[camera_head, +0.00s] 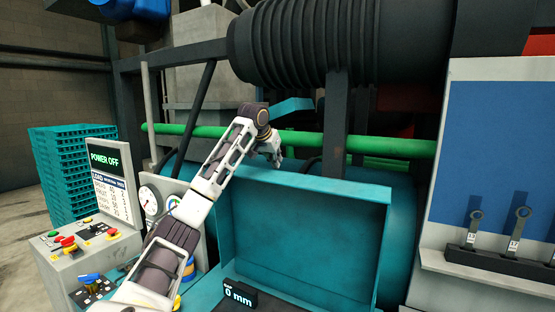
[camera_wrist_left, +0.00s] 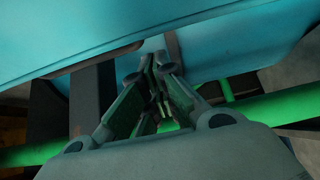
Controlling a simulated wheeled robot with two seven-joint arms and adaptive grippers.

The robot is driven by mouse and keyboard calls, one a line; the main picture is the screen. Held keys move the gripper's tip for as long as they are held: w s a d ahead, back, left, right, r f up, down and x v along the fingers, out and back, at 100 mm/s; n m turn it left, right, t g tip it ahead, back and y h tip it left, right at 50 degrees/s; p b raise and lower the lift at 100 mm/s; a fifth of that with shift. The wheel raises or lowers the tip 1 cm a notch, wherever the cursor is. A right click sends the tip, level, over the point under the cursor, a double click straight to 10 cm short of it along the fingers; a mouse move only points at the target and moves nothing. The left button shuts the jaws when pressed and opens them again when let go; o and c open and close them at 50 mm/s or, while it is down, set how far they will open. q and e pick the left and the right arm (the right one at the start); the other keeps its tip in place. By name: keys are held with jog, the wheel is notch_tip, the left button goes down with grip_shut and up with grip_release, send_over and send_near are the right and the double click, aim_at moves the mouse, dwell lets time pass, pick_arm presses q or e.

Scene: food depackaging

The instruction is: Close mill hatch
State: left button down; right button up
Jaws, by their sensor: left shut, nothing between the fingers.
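The mill hatch appears to be the large teal panel (camera_head: 310,215) with raised side edges, standing up behind the "0 mm" display in the head view. My left gripper (camera_head: 275,158) is at the panel's top edge, near its left corner, with the fingers pointing down; I cannot tell whether it touches the panel. In the left wrist view the closed fingers (camera_wrist_left: 160,82) hold nothing, and a teal surface (camera_wrist_left: 80,35) lies close beyond them. My right gripper is not in view.
The control box (camera_head: 62,262) and "POWER OFF" screen (camera_head: 107,160) are at left. A tool rack (camera_head: 500,262) with wrenches is at right. Teal crates (camera_head: 70,175) are stacked at far left.

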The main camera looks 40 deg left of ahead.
pick_arm(q)
jog(key=shift+s+d, duration=0.25)
jog(key=shift+s, duration=0.65)
jog(key=shift+s+f, duration=0.15)
